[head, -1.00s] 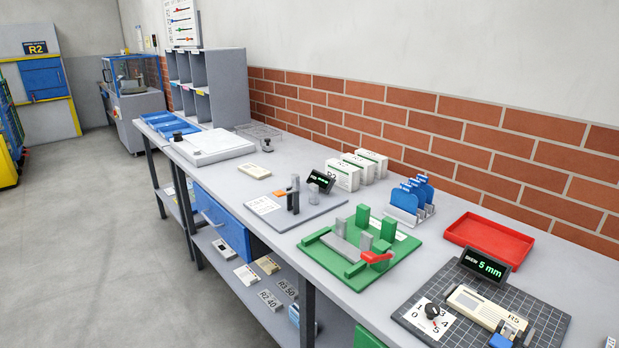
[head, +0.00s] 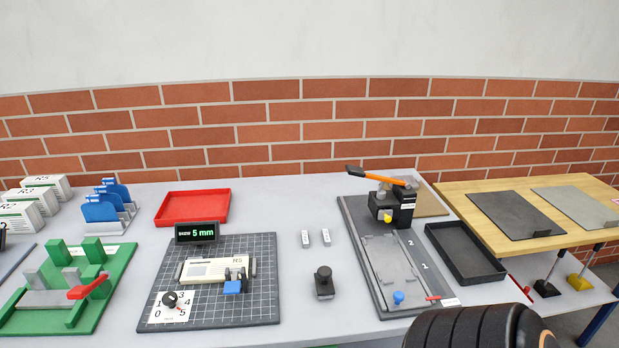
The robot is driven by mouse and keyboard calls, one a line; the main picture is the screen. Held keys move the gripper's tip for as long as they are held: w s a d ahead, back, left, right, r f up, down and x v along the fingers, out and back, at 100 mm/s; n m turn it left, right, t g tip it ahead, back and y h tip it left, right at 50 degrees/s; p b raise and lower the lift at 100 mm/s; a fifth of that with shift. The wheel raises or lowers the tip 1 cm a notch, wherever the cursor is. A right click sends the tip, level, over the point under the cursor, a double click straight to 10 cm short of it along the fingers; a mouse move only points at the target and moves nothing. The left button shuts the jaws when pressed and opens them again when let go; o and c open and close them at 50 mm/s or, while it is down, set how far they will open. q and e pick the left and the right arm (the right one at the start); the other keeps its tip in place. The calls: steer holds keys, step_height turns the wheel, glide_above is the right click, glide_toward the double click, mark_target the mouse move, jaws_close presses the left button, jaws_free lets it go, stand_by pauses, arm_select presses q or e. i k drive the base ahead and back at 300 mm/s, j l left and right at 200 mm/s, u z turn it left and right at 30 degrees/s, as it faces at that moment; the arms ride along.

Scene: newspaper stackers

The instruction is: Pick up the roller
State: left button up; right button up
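The most roller-like thing in the head view is a long cream piece (head: 217,270) marked R5, with grey ends. It lies on a dark gridded plate (head: 262,305). A small blue and black fixture (head: 234,284) stands against its front right side and hides part of it. I cannot tell for sure that this piece is the roller. Neither of my grippers is in view.
A display (head: 198,233) reading 5 mm and a red tray (head: 192,208) stand behind the plate. A black knobbed block (head: 323,283) and a lever press (head: 398,210) stand right. A green fixture (head: 75,322) is left. The bench between plate and press is mostly clear.

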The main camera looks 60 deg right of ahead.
mark_target(323, 279)
steer(key=z, duration=1.85)
